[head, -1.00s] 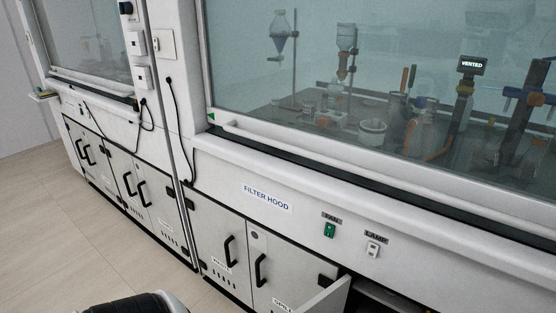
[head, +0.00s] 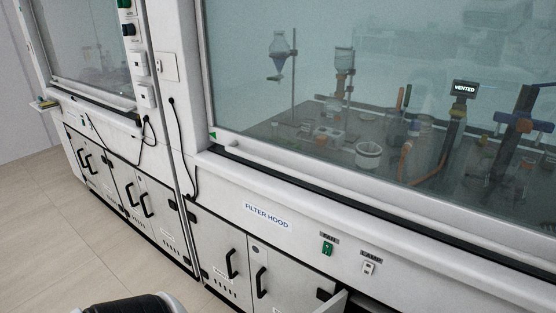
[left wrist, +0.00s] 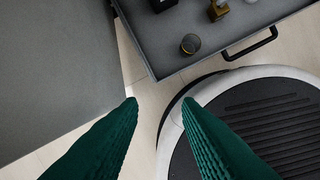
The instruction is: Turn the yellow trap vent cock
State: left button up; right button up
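Behind the glass of the filter hood, a small display reading "VENTED" (head: 464,88) stands on a dark post at the right. Orange tubing (head: 405,160) and glassware stand left of the post. I cannot single out the yellow trap vent cock among these parts. In the left wrist view my left gripper (left wrist: 159,101) has two green fingers, apart with nothing between them. It is over the floor, beside an open drawer and my base. My right gripper is in neither view.
The hood's glass sash (head: 330,60) is between me and the apparatus. An open drawer (left wrist: 235,45) holding small bottles juts out low down. A white pot (head: 368,156) and a separating funnel (head: 280,48) are inside the hood. The floor (head: 60,230) at left is clear.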

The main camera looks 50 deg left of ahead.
pick_arm(q)
jog(key=shift+s+a+f, duration=0.25)
jog(key=shift+s+f, duration=0.5)
jog(key=shift+s, duration=0.05)
